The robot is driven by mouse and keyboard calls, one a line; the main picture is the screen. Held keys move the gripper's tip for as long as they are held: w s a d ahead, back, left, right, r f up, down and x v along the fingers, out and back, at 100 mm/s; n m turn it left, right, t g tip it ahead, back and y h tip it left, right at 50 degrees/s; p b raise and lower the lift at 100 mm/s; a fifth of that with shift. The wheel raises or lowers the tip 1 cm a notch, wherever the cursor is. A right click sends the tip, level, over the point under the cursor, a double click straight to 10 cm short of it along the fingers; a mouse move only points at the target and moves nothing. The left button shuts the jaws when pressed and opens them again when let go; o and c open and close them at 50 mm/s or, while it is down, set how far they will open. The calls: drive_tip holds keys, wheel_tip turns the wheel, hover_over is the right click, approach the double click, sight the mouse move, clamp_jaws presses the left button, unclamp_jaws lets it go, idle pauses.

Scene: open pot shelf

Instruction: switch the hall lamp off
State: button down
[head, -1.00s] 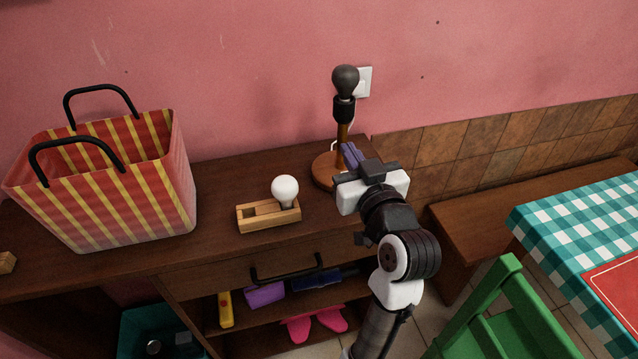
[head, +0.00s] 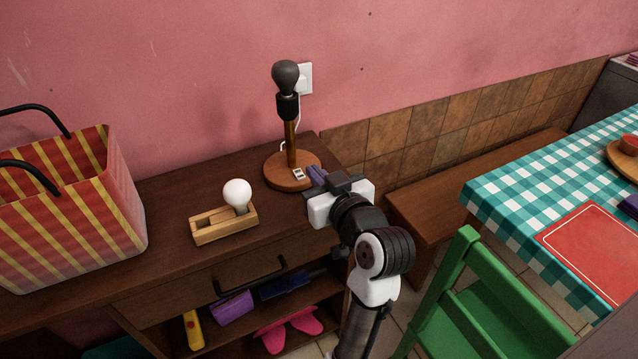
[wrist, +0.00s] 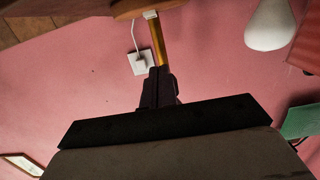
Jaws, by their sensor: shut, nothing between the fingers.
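The lamp (head: 290,130) stands upright near the right end of the dark wooden cabinet. It has a dark grey bulb that shows no glow, a black socket, a brass-coloured stem and a round wooden base. A small white switch (head: 298,174) sits on the front of the base; its exact position is too small to read. My gripper (head: 315,174) is shut and empty, low beside the base's right edge; I cannot tell whether it touches. The wrist view shows the lamp's stem (wrist: 158,42) inverted, with the rest partly hidden by the gripper.
A white bulb (head: 237,194) stands in a wooden holder (head: 215,228) left of the lamp. A striped bag (head: 75,215) is farther left. A white wall socket (head: 305,78) with a cord is behind the lamp. A green chair (head: 480,300) and a checked table (head: 530,175) are at right.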

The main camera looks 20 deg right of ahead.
drive_tip(key=p, duration=0.1)
hover_over(299, 174)
drive_tip(key=s, duration=0.3)
drive_tip(key=shift+f, duration=0.2)
drive_tip(key=f, duration=0.1)
drive_tip(key=w+f, duration=0.1)
drive_tip(key=f, duration=0.1)
drive_tip(key=shift+f, duration=0.15)
drive_tip(key=shift+w+f, duration=0.1)
drive_tip(key=shift+f, duration=0.4)
drive_tip(key=shift+p, duration=0.3)
